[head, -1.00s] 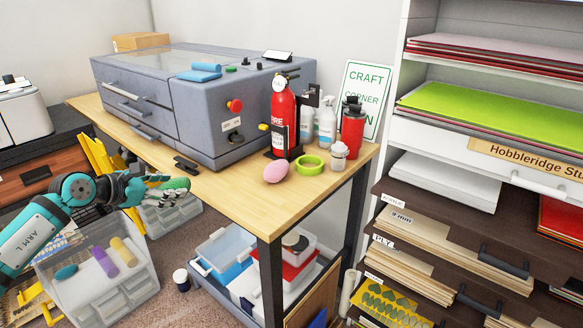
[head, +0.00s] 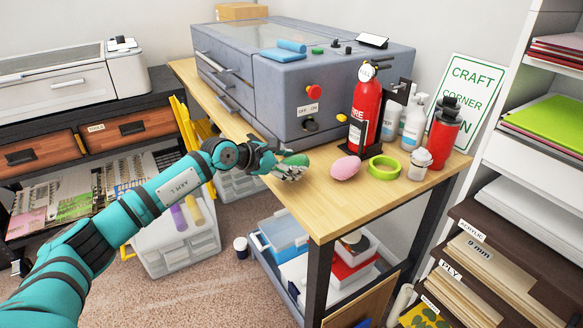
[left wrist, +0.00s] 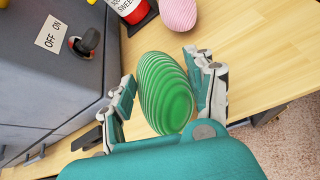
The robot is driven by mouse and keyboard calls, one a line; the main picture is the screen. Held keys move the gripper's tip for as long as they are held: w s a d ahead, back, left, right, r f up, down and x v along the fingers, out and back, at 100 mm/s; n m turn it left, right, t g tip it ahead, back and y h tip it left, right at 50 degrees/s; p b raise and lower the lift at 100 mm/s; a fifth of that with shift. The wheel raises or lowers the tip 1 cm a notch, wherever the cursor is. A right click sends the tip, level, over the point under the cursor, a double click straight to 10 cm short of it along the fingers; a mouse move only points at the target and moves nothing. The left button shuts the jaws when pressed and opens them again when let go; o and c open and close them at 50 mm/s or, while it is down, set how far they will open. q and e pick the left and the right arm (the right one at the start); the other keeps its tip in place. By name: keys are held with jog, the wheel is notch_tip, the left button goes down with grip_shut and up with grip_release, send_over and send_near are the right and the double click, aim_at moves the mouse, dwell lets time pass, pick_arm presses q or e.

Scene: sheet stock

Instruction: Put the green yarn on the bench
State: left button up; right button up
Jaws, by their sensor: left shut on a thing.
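The green yarn (left wrist: 165,95) is an oval ridged ball, held between the fingers of my left gripper (left wrist: 163,92) in the left wrist view. In the head view the yarn (head: 296,160) shows at the tip of my left gripper (head: 284,168), over the left front edge of the wooden bench (head: 375,200). I cannot tell whether the yarn touches the bench top. A bare part of the bench top also shows in the left wrist view (left wrist: 255,65). My right gripper is not in view.
On the bench are a pink yarn ball (head: 345,168), a green tape ring (head: 384,167), a fire extinguisher (head: 366,110), a white-capped jar (head: 419,164) and a big grey machine (head: 270,85). Bare bench lies in front of the pink ball. A clear bin (head: 175,245) stands below.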

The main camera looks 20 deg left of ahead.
pick_arm(q)
jog(key=shift+a+f, duration=0.2)
jog(key=shift+f, duration=0.35)
jog(key=shift+a+f, duration=0.2)
jog(key=shift+f, duration=0.35)
jog(key=o, duration=0.7)
jog(key=shift+d, duration=0.15)
jog(key=o, duration=0.5)
jog(key=shift+d+r, duration=0.1)
jog(key=shift+d, duration=0.1)
jog(key=shift+c, duration=0.2)
jog(key=shift+a, duration=0.15)
jog(key=b+v, duration=0.1)
jog(key=v, duration=1.1)
jog(key=shift+b, duration=0.3)
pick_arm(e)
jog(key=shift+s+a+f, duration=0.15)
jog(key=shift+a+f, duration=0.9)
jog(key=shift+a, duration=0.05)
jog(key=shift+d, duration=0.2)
